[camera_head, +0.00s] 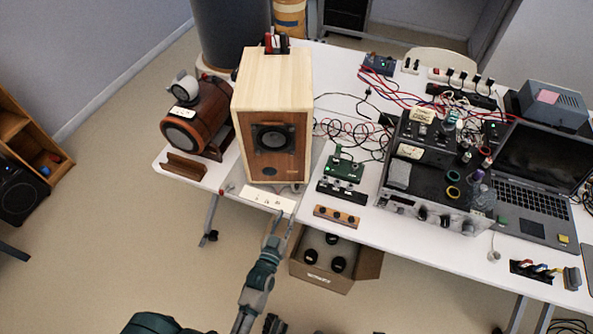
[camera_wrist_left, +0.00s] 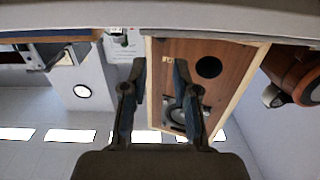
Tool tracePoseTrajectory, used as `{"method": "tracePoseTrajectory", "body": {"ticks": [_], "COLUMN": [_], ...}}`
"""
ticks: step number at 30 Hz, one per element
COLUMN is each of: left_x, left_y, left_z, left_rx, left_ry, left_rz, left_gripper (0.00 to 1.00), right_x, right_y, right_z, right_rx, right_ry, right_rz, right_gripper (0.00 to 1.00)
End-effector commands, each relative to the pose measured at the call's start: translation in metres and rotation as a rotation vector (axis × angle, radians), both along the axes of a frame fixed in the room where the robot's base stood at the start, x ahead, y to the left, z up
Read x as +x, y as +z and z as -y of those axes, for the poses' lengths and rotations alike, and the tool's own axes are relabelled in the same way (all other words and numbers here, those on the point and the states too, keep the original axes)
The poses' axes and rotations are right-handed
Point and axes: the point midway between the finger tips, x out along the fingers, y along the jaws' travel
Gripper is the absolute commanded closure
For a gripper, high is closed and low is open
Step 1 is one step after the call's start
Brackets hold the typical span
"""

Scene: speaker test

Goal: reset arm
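My left gripper (camera_head: 279,222) is in front of the table's near edge, just below the wooden speaker (camera_head: 272,85) in the head view. In the left wrist view the two fingers of my left gripper (camera_wrist_left: 160,78) stand apart with nothing between them. The speaker's brown front (camera_wrist_left: 215,52) shows behind and beside the fingers, without visible contact. My right gripper cannot be made out in either view.
The white table (camera_head: 330,160) carries a round wooden speaker (camera_head: 200,120), a green circuit board (camera_head: 345,168), a black test unit (camera_head: 425,190) and a laptop (camera_head: 530,195). An open cardboard box (camera_head: 368,266) stands below the near edge.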

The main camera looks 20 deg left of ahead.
Motion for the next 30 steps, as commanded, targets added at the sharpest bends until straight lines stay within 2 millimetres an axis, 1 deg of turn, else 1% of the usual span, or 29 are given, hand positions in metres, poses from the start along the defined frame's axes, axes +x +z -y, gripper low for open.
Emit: {"method": "tracePoseTrajectory", "body": {"ticks": [5,8,9,11,13,14,15,17,18,20,21,23,24,27,30], "left_x": [0.000,-0.002,-0.005,-0.013,-0.030,-0.040,-0.057,-0.086,-0.109,-0.144,-0.168,-0.203,-0.223,-0.265,-0.289], "left_y": [0.000,-0.012,-0.023,-0.049,-0.090,-0.110,-0.138,-0.178,-0.203,-0.236,-0.255,-0.278,-0.290,-0.309,-0.318], "left_z": [0.000,0.002,0.004,0.008,0.011,0.012,0.013,0.011,0.008,0.001,-0.004,-0.013,-0.020,-0.033,-0.042], "left_rx": [0.000,0.003,0.006,0.014,0.026,0.031,0.040,0.055,0.066,0.084,0.097,0.116,0.127,0.151,0.167], "left_ry": [0.000,-0.012,-0.023,-0.047,-0.079,-0.094,-0.112,-0.133,-0.142,-0.148,-0.150,-0.147,-0.142,-0.128,-0.118], "left_rz": [-0.001,-0.039,-0.077,-0.164,-0.302,-0.373,-0.473,-0.628,-0.730,-0.878,-0.969,-1.093,-1.166,-1.304,-1.382], "left_gripper": [0.71,0.71,0.71,0.71,0.71,0.71,0.71,0.71,0.71,0.71,0.71,0.71,0.71,0.71,0.71], "right_x": [0.001,0.002,0.002,-0.003,-0.006,-0.008,-0.010,-0.013,-0.016,-0.021,-0.024,-0.028,-0.031,-0.036,-0.039], "right_y": [0.000,0.002,0.001,-0.011,-0.020,-0.025,-0.031,-0.041,-0.047,-0.056,-0.061,-0.069,-0.073,-0.081,-0.086], "right_z": [0.000,0.000,0.000,0.002,0.002,0.002,0.002,0.003,0.003,0.004,0.004,0.005,0.005,0.006,0.006], "right_rx": [0.000,0.001,0.000,-0.004,-0.004,-0.004,-0.005,-0.005,-0.006,-0.006,-0.006,-0.006,-0.006,-0.006,-0.006], "right_ry": [0.000,0.000,0.000,0.001,0.003,0.003,0.003,0.004,0.005,0.006,0.007,0.009,0.009,0.011,0.011], "right_rz": [0.001,0.006,0.007,-0.007,-0.013,-0.015,-0.016,-0.019,-0.021,-0.024,-0.027,-0.030,-0.031,-0.034,-0.035], "right_gripper": [0.60,0.60,0.60,0.60,0.60,0.60,0.60,0.60,0.60,0.60,0.60,0.60,0.60,0.60,0.60]}}
